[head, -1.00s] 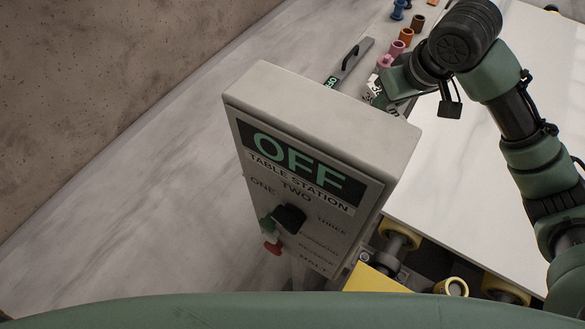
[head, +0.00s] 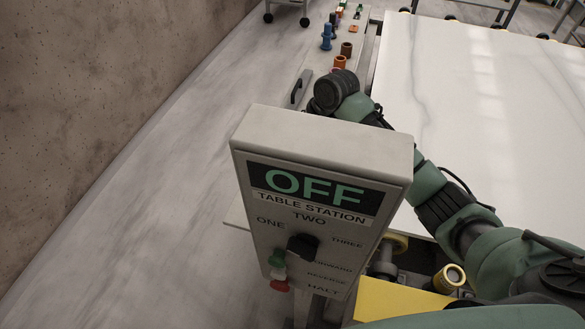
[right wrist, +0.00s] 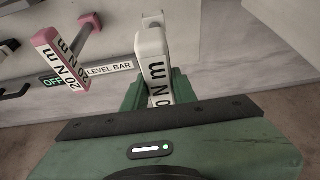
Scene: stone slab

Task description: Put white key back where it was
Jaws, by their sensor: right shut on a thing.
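The white key (right wrist: 154,66), marked "N m", is held between the green fingers of my right gripper (right wrist: 150,92) in the right wrist view. The key's T-shaped end points away from the gripper. My left gripper is not in view.
The table station box (head: 318,190) reads OFF and stands close in front. Orange, brown and blue pieces (head: 327,38) stand along the narrow ledge beyond my right wrist. A white slab (head: 470,90) lies to the right. A dark handle (head: 299,88) is left of my wrist.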

